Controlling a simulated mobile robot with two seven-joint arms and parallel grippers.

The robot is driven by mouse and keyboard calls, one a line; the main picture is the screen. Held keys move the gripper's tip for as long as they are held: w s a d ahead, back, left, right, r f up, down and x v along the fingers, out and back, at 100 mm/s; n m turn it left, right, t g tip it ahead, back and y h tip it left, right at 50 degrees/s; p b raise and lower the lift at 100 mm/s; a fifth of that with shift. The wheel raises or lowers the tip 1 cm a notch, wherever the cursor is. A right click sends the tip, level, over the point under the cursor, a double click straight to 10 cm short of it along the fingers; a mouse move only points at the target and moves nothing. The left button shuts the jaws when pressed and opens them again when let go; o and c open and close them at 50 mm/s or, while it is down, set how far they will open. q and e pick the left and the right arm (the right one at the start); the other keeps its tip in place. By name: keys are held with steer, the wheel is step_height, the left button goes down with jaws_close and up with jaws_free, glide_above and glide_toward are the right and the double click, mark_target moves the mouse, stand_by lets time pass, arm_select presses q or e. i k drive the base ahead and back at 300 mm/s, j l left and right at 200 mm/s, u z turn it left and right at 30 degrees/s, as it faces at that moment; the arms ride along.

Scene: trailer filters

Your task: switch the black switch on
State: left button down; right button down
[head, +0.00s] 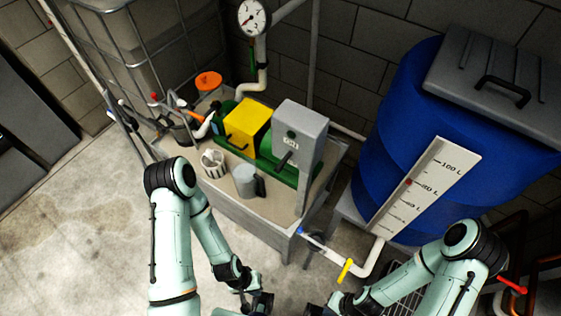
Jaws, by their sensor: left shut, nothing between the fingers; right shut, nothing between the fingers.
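The black switch (284,160) is a lever on the front of a grey control box (301,121) on a post above the workbench. A small label and a dark round spot show on the box above the lever. The lever slants down to the left. My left gripper (262,303) is at the bottom edge of the head view, below and in front of the bench, well apart from the switch. My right gripper (318,310) is at the bottom edge too, partly cut off, also apart from the switch. Both are shut and hold nothing visible.
A blue tank (387,117) with a level scale stands at right. A pipe with a yellow handle (345,270) runs low between bench and tank. Floor at left is clear.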

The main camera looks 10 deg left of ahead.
mark_target(280, 165)
steer(key=i+j, duration=0.1)
steer(key=j, duration=0.7)
steer(key=i+j, duration=0.1)
steer(key=j, duration=0.7)
steer(key=z, duration=1.8)
